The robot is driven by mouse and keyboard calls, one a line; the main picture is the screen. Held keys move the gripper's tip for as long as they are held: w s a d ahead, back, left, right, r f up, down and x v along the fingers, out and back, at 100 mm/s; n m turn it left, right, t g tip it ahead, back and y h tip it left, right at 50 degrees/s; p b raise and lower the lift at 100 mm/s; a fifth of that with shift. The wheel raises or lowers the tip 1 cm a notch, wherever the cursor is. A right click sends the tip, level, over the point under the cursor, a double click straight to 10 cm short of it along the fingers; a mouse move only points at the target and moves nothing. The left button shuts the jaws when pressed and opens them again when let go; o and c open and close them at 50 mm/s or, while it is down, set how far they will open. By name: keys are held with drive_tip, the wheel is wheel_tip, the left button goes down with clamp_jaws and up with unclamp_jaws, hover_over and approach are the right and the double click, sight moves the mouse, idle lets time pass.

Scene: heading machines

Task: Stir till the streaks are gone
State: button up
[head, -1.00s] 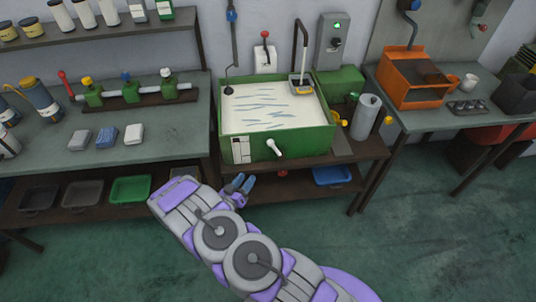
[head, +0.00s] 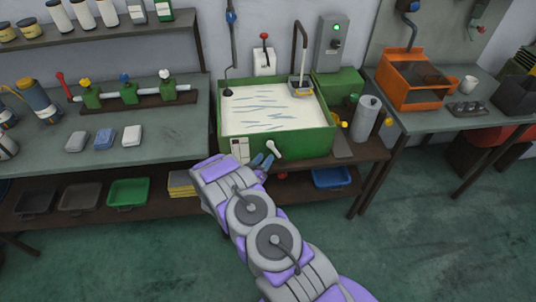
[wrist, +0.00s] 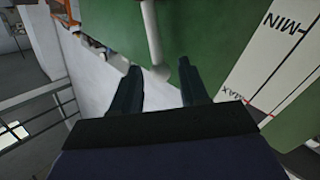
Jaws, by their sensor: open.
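A green tub (head: 315,142) holds cream liquid (head: 270,118) with several blue-grey streaks across its surface. A white handle (head: 275,149) sticks out from the tub's front; it also shows in the wrist view (wrist: 152,45), ahead of the fingers. My gripper (head: 263,162) is open and empty, low at the tub's front, just left of the handle in the head view. In the wrist view its two dark fingers (wrist: 158,88) are apart, with the handle's round end between and beyond them. I cannot tell if they touch it.
A gauge marked MIN and MAX (wrist: 273,65) is on the tub's front. A bent rod (head: 304,45) reaches the tub's back right corner. A grey cylinder (head: 366,118) stands right of the tub. The left bench (head: 170,135) holds several blocks. The floor in front is clear.

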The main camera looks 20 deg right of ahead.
sight(273, 150)
drive_tip(key=x, duration=0.5)
drive_tip(key=shift+s+d, duration=0.2)
drive_tip(key=shift+d, duration=0.15)
drive_tip(key=shift+a, duration=0.55)
drive_tip(key=shift+d, duration=0.5)
drive_tip(key=c, duration=0.6)
clamp_jaws()
drive_tip(key=shift+w+a, duration=0.1)
drive_tip(key=shift+a, duration=0.05)
